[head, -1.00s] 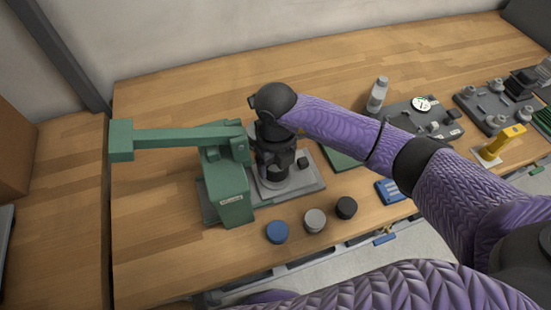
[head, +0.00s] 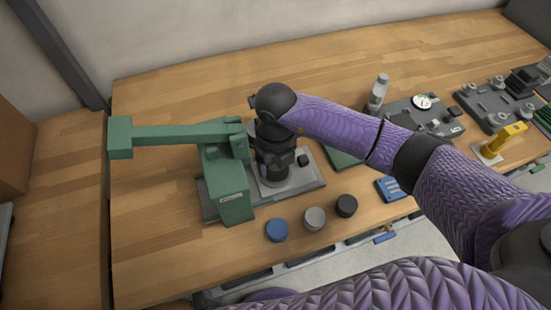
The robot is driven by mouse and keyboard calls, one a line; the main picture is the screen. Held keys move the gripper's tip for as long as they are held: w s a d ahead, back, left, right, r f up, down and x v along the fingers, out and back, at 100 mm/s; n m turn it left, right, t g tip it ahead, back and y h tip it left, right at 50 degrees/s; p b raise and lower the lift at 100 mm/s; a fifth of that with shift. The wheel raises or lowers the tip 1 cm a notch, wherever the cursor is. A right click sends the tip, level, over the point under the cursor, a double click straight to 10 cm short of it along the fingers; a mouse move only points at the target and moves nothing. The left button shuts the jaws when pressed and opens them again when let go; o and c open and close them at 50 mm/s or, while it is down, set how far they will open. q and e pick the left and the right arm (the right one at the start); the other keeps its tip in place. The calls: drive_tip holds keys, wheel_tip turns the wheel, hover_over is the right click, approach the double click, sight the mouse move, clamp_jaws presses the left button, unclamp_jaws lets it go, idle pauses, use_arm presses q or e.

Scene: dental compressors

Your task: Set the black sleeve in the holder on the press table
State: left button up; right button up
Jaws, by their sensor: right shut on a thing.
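The green press (head: 232,195) stands on the left part of the bench with its long lever (head: 180,136) reaching left. Its grey press table (head: 312,180) extends to the right of the green column. My right gripper (head: 274,170) points down over the press table, close beside the column. It is shut on the black sleeve, which I can hardly tell apart from the dark gripper. The holder is mostly hidden below the gripper, so I cannot tell whether the sleeve is seated in it. My left gripper is not in view.
A blue (head: 277,230), a grey (head: 314,218) and a black round piece (head: 346,205) stand in a row near the front edge. A bottle (head: 377,93), a dark grey tray (head: 445,128) and a yellow tool (head: 502,140) are to the right. The bench's back left is clear.

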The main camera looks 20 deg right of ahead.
drive_tip(key=shift+f, duration=0.25)
drive_tip(key=shift+f+b, duration=0.2)
drive_tip(key=shift+b, duration=0.1)
drive_tip(key=shift+f, duration=0.15)
idle(0.5)
drive_tip(key=shift+s+f, duration=0.1)
drive_tip(key=shift+f, duration=0.05)
idle(0.6)
drive_tip(key=o, duration=1.2)
drive_tip(key=shift+c, duration=0.2)
drive_tip(key=shift+r+p, duration=0.3)
drive_tip(key=shift+r, duration=0.15)
wheel_tip(320, 180, up, 6)
drive_tip(key=p, duration=0.5)
drive_tip(key=shift+r, duration=0.1)
